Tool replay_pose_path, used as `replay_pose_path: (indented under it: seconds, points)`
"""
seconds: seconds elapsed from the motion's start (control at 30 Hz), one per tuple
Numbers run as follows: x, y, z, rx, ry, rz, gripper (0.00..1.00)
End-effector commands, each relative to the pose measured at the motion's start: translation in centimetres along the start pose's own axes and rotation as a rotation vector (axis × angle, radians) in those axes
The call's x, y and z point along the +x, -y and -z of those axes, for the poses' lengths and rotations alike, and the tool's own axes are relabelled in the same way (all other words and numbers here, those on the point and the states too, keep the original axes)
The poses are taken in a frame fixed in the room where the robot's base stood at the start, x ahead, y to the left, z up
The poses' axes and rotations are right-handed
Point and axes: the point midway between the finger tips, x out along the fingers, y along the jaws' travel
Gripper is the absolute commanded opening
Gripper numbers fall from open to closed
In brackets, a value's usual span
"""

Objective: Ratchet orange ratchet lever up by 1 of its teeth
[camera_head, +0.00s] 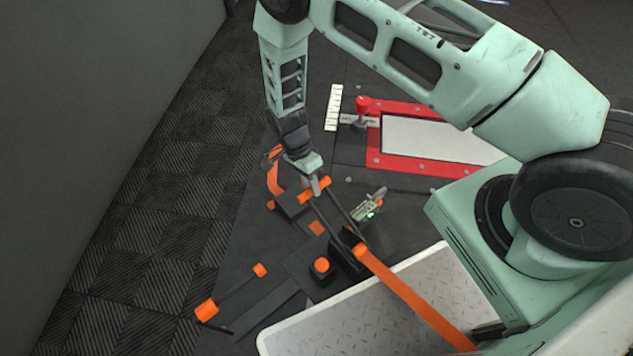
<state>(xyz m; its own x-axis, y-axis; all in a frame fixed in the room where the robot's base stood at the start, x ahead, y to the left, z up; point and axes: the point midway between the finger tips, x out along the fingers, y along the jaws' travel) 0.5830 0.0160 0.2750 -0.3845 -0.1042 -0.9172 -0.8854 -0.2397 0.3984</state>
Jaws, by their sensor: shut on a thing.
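The ratchet lever has an orange grip bar (305,195) at its far end. Two dark side arms run from the bar down to a dark ratchet housing (347,253). An orange strap (405,295) runs from the housing toward the lower right. My gripper (316,186) comes down from above and is shut on the orange grip bar near its middle. The fingertips cover part of the bar. The ratchet teeth are too small to make out.
An orange-capped knob (321,266) stands left of the housing. A bar with orange ends (232,290) lies lower left. A curved orange piece (273,178) is beside my wrist. A red-framed panel (440,168) with a red knob (363,104) lies behind. A grey wall (90,110) bounds the left.

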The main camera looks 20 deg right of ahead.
Motion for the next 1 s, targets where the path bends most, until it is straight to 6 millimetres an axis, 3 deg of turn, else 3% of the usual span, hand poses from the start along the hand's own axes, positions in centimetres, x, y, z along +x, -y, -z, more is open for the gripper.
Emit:
replay_pose_path:
  seconds: [0.1, 0.3, 0.87, 0.9, 0.97, 1.0]
  points:
    - [1.5, 1.6, 0.0, -0.001, -0.001, -0.066, 0.00]
    - [2.5, 2.7, 0.0, 0.001, -0.001, -0.070, 0.00]
    - [3.3, 3.5, 0.0, 0.001, 0.000, -0.063, 0.00]
    - [3.3, 3.5, 0.0, 0.001, 0.000, -0.063, 0.24]
    - [3.3, 3.5, 0.0, 0.002, 0.000, -0.064, 0.41]
    - [3.3, 3.4, 0.0, 0.002, 0.000, -0.065, 0.43]
